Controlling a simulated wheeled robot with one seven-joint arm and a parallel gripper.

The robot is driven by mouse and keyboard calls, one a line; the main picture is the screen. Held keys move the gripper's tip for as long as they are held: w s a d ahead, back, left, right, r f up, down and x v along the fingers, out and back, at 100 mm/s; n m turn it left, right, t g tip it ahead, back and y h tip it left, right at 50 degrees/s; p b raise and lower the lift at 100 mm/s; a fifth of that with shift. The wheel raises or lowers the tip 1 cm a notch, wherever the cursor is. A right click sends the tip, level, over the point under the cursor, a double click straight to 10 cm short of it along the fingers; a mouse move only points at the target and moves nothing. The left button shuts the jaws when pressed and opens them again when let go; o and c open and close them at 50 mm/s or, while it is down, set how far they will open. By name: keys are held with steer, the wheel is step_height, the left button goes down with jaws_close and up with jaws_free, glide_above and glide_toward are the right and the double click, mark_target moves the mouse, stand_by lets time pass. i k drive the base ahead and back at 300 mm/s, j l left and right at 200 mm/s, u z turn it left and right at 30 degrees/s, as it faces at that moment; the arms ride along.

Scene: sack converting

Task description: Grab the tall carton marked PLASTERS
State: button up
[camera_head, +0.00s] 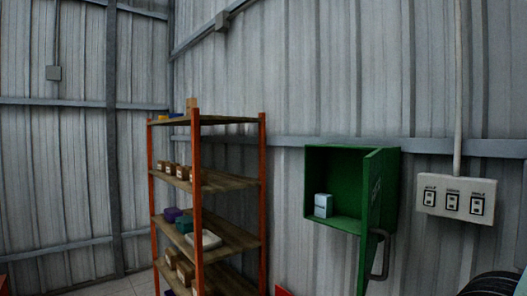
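A small pale carton (323,205), white with a bluish face, stands upright inside an open green wall cabinet (333,156), at the left of its floor. Its marking is too small to read, so I cannot tell if it says PLASTERS. No other carton shows in the cabinet; the open door may hide part of the right side. My gripper is not in view.
The cabinet's green door (378,195) stands open at the right, with a grey handle (380,255) low on it. A switch panel (456,199) is on the wall further right. An orange-post shelf rack (228,183) with boxes stands at the left.

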mark_target(191, 103)
steer(key=i+j+z, duration=0.15)
steer(key=i+j, duration=0.3)
steer(key=i+j+z, duration=0.15)
steer(key=i+j, duration=0.25)
steer(key=j, duration=0.25)
